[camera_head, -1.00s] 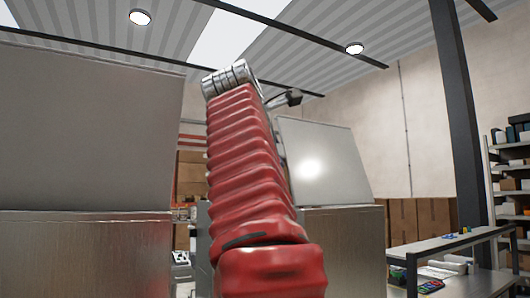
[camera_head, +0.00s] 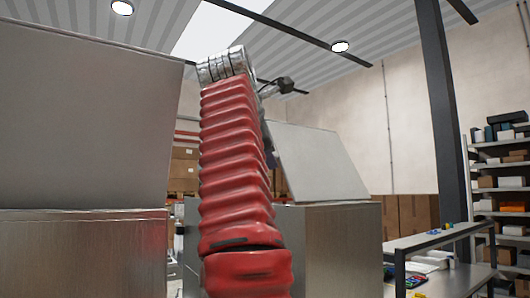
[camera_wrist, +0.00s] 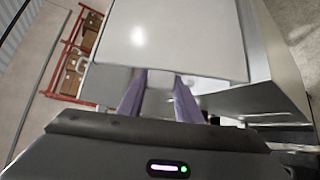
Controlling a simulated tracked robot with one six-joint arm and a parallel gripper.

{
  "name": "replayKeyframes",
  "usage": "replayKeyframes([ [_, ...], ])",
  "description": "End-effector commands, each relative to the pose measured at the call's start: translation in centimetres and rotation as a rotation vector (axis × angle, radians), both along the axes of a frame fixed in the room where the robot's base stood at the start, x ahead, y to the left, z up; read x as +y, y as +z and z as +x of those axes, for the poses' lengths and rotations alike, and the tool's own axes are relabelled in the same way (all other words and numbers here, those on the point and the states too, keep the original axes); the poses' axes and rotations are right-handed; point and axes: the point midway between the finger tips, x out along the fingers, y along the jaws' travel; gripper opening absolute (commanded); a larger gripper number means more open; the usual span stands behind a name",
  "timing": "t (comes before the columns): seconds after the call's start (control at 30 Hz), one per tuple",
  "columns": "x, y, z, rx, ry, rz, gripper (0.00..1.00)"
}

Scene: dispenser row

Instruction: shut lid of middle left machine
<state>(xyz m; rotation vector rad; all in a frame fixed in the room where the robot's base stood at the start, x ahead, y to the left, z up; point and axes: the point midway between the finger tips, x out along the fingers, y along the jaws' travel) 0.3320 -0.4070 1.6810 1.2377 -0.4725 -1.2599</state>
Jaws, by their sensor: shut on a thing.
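A metal machine (camera_head: 345,250) stands right of my arm in the head view, its pale flat lid (camera_head: 318,165) raised and leaning to the left. In the wrist view, a pale lid (camera_wrist: 185,35) fills the top middle, and the two purple fingers of my gripper (camera_wrist: 161,76) are shut on its near edge. The fingertips are partly hidden by the lid. In the head view, my red arm hides part of the machine, and my fingers cannot be made out.
Another metal machine (camera_head: 80,250) with a raised lid (camera_head: 85,120) stands close on the left. A dark post (camera_head: 440,120), a bench (camera_head: 435,240) and loaded shelves (camera_head: 500,185) are on the right. A red rack (camera_wrist: 75,55) with boxes shows in the wrist view.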

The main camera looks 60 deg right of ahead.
Motion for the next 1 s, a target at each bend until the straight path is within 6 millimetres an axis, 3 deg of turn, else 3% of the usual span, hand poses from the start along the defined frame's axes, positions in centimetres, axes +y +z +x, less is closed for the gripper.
replayKeyframes([
  [0.5,-0.04,-0.52,0.09,0.013,0.000,0.016,0.00],
  [0.53,-0.04,-0.51,0.07,0.013,0.000,0.016,0.33],
  [0.77,-0.01,-0.30,-0.05,0.009,0.000,0.011,0.50],
  [1.0,0.02,-0.18,-0.14,0.007,-0.002,0.008,0.50],
])
